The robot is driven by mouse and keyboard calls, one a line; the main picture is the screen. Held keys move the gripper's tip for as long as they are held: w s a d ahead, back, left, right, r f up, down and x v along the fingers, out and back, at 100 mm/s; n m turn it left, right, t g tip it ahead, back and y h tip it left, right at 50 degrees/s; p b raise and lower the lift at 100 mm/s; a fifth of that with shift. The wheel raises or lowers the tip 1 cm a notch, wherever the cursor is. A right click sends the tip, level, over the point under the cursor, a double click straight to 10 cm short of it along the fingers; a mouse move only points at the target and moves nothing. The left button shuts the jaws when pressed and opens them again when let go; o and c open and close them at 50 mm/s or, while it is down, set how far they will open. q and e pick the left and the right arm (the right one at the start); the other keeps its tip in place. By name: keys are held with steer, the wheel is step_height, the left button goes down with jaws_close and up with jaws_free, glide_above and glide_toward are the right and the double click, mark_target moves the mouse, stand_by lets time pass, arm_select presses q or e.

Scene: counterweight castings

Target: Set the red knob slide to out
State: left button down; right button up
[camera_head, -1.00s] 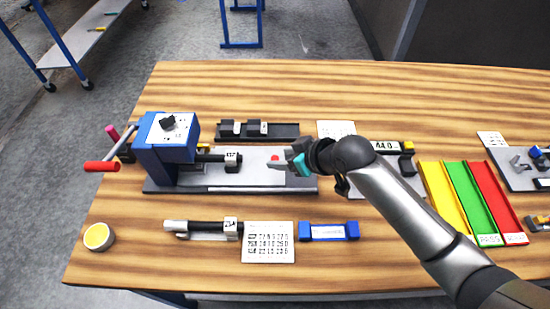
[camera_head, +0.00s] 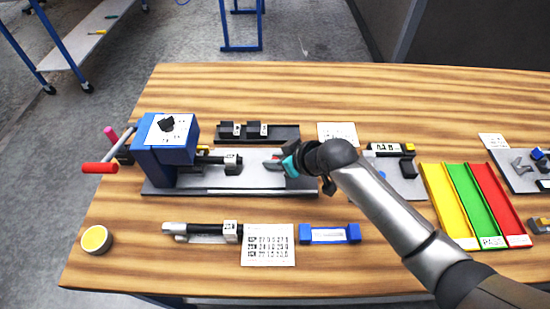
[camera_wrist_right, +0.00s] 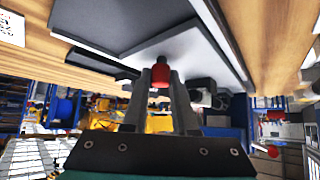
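The red knob (camera_wrist_right: 160,74) stands between the two fingertips of my right gripper (camera_wrist_right: 160,80) in the right wrist view, with a finger close against each side. The fingers look shut on it. In the head view my right gripper (camera_head: 274,164) reaches in from the right, low over the grey slide plate (camera_head: 255,174) of the blue fixture (camera_head: 167,150). There the fingers mostly cover the knob. The slide's out and in marks cannot be read. My left gripper is not in view.
A black rack (camera_head: 285,132) lies behind the plate. A printed card (camera_head: 268,245) and a blue holder (camera_head: 330,234) lie in front. Yellow, green and red trays (camera_head: 465,190) stand right. A red-handled crank (camera_head: 100,168) juts left. The table's back strip is clear.

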jaws_close()
stand_by(0.9)
